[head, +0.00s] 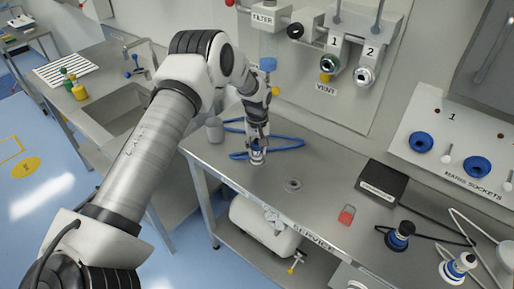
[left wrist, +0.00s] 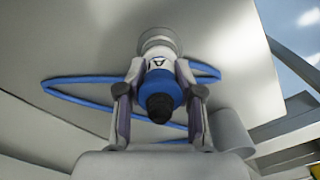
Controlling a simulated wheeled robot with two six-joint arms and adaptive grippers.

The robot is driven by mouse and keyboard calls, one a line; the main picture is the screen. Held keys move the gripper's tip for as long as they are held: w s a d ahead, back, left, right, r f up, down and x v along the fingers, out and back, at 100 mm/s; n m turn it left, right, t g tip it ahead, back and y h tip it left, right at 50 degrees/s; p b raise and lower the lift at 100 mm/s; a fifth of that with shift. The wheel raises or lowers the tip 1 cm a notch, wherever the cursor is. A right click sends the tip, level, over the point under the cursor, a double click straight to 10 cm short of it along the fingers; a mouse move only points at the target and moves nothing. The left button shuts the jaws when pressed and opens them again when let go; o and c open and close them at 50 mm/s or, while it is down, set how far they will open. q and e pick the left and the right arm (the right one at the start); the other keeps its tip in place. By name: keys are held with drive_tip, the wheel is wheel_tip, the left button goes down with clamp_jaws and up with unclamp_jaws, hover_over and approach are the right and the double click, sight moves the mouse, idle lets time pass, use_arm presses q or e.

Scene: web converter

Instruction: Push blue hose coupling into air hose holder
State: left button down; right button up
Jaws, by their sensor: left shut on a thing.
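My left gripper (head: 257,143) points down over the steel service bench and is shut on the blue hose coupling (head: 257,152). In the left wrist view the coupling (left wrist: 162,88) sits between the two fingers (left wrist: 160,100), with a white band marked "A" and a dark end. A grey metal ring-shaped part (left wrist: 160,38) lies just beyond the white band; I cannot tell whether it is the coupling's own end or a holder. A blue hose (head: 285,142) loops on the bench around the gripper. No part is clearly labelled as the air hose holder. My right gripper is out of view.
A grey cylinder (head: 214,130) stands left of the gripper. A round metal fitting (head: 293,185) is on the bench to the right. A red padlock-like item (head: 346,215), a black box (head: 382,181) and corded plugs (head: 400,236) lie further right. The wall panel (head: 330,100) rises behind.

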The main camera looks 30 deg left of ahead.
use_arm(q)
drive_tip(key=shift+f, duration=0.3)
drive_tip(key=c, duration=0.7)
unclamp_jaws()
drive_tip(key=shift+o, duration=0.2)
wheel_tip(320, 180, up, 12)
drive_tip(key=shift+r, duration=0.1)
